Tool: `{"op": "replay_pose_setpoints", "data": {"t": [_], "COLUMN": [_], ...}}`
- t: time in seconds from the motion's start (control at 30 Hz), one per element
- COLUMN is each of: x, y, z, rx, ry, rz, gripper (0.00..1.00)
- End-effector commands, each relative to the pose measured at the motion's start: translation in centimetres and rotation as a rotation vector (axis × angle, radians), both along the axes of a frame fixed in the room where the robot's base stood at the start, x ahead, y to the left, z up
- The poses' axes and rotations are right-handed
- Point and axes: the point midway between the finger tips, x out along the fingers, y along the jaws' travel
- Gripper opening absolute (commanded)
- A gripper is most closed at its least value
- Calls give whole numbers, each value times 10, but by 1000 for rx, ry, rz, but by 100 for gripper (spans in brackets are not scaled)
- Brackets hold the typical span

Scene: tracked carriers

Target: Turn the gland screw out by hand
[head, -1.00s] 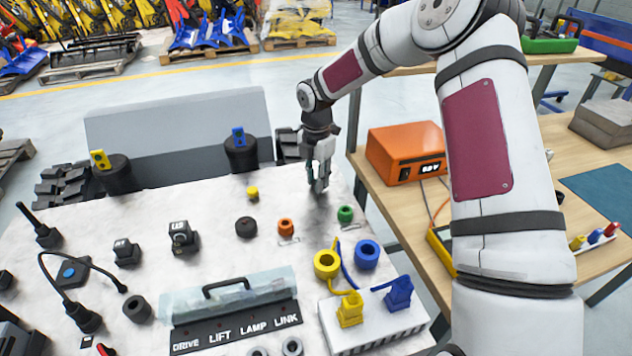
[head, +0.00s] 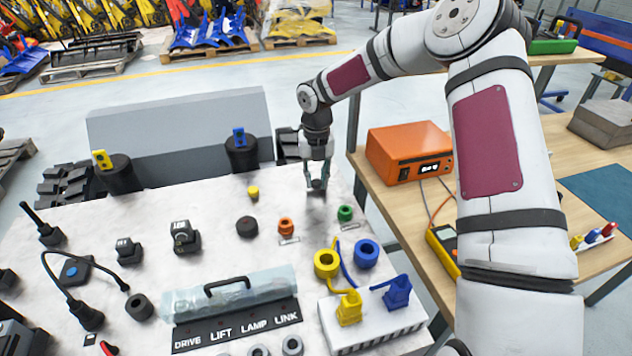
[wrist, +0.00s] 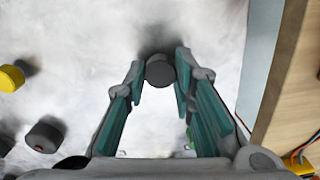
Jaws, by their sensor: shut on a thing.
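The gland screw, a small dark grey round piece (wrist: 160,72), sits between my fingertips in the wrist view. My gripper (head: 317,184) points down at the far right part of the pale panel top (head: 215,205), with its two fingers on either side of the screw. In the wrist view my gripper (wrist: 160,66) shows teal finger pads closed on the piece. In the head view the screw is a small dark spot between the tips. Its lower end and any thread are hidden, and I cannot tell whether it is raised.
A yellow knob (head: 253,191), black knob (head: 246,227), orange knob (head: 286,226) and green knob (head: 345,213) stand nearby. A white block (head: 372,330) with yellow and blue plugs is in front. The wooden bench (head: 400,215) with an orange box (head: 408,150) lies to the right.

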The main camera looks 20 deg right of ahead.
Motion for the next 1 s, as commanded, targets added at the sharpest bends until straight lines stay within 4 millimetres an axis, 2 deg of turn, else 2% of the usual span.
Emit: {"op": "replay_pose_setpoints", "data": {"t": [0.43,0.67,0.77,1.0], "x": [-1,-1,-2,-2], "y": [-1,-1,3,2], "z": [-3,-3,-9,-5], "rx": [3,8,13,7], "ry": [3,2,12,5], "rz": [619,721,764,821], "gripper": [4,4,4,4]}}
